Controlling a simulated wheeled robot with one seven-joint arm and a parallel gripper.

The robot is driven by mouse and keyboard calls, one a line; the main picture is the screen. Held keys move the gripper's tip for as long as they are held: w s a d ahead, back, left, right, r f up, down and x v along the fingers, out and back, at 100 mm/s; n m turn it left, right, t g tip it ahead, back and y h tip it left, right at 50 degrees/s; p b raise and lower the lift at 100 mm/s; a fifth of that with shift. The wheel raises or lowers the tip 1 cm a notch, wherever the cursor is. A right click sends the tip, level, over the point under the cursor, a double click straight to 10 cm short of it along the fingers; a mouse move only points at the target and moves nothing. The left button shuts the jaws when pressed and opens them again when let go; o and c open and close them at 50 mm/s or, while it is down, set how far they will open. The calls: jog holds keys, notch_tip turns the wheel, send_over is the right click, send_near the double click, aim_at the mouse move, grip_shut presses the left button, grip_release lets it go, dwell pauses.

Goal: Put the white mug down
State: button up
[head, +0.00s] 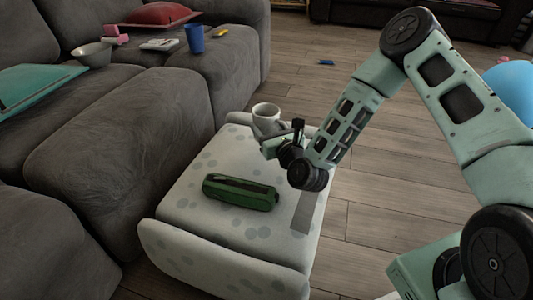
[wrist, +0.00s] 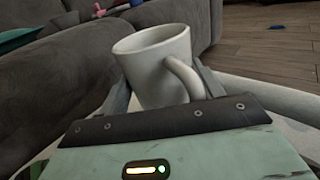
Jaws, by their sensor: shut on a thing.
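The white mug (head: 266,112) is upright at the far end of the spotted ottoman (head: 185,185) in the head view. My gripper (head: 267,134) is shut on it. In the wrist view, the white mug (wrist: 155,62) sits between the two fingers of my gripper (wrist: 160,90), with its handle on the right, toward the camera. The mug's base is hidden behind the gripper, so I cannot tell whether it touches the ottoman.
A green case (head: 240,192) lies on the middle of the ottoman. The grey sofa (head: 120,130) on the left holds a bowl (head: 92,54), a blue cup (head: 194,38) and a red cushion (head: 158,14). The ottoman's surface is bare around the case.

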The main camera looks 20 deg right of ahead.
jog(key=shift+f+b, duration=1.25)
jog(key=shift+f, duration=1.4)
jog(key=shift+f, duration=0.15)
jog(key=o, duration=1.2)
jog(key=shift+s, duration=0.2)
jog(key=shift+s+d+p, duration=0.2)
jog(key=shift+s+p, duration=0.4)
jog(key=shift+s, duration=0.6)
jog(key=shift+s+d+p, duration=0.15)
jog(key=shift+s+p, duration=0.4)
jog(key=shift+s, duration=0.6)
jog(key=shift+s+d+p, duration=0.2)
jog(key=shift+s+p, duration=0.4)
jog(key=shift+s, duration=0.6)
